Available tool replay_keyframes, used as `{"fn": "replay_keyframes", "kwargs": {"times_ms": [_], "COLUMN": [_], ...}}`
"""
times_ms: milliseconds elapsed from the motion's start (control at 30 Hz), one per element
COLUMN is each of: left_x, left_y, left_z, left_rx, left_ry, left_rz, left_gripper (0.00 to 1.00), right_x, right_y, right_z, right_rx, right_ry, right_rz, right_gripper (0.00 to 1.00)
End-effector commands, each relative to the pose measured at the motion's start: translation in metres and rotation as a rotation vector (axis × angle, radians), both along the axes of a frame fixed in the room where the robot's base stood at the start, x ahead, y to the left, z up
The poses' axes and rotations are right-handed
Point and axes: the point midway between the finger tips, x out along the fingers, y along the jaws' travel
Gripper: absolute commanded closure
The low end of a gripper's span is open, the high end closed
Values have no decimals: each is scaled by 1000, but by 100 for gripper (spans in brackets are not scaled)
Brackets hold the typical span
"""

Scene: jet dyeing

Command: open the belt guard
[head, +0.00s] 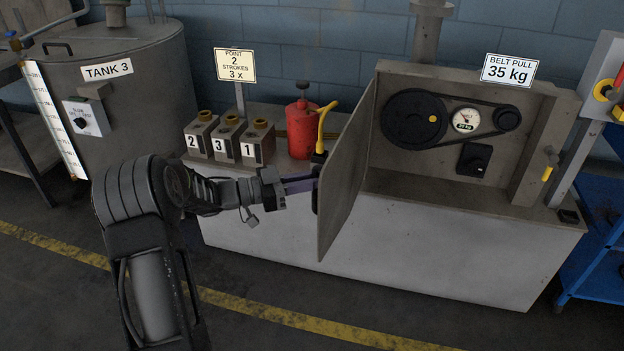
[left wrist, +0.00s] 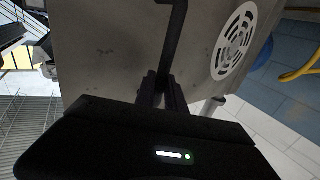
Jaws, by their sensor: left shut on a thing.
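The belt guard (head: 347,175) is a grey metal door on the left side of the belt housing (head: 545,135). It stands swung open toward me, and the pulleys, belt and dial inside the housing are exposed. In the left wrist view the guard's outer face (left wrist: 115,45) shows, with a round white vent and a dark bar handle (left wrist: 174,42). My left gripper (head: 314,184) is at the guard's outer face. In the left wrist view its fingers (left wrist: 163,88) are closed around the lower part of the handle. My right gripper is not in view.
A red oil can (head: 301,128) with a yellow hose stands left of the guard, beside numbered blocks (head: 258,144). Tank 3 (head: 120,110) is at the left. A blue cart (head: 598,235) is at the right. The floor (head: 270,335) in front of the white base is clear.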

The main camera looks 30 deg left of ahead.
Motion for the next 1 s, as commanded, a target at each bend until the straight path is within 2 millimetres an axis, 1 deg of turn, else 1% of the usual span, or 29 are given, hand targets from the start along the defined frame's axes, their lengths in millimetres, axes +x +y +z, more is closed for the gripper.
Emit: {"fn": "replay_keyframes", "kwargs": {"times_ms": [33, 367, 400, 667, 1000], "left_x": [2, 3, 3, 2, 0], "left_y": [0, 1, 1, 0, 3], "left_z": [3, 4, 4, 2, 1], "left_rx": [-1, 0, 0, 1, 1], "left_ry": [-5, -7, -7, -5, -2], "left_rz": [-1, -2, -2, -4, -3], "left_gripper": [100, 100, 85, 64, 64], "right_x": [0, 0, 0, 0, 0], "right_y": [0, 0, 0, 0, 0], "right_z": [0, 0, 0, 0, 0], "right_rx": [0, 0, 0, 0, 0], "right_ry": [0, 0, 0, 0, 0], "right_rz": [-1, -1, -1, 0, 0], "right_gripper": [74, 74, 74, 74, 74]}}
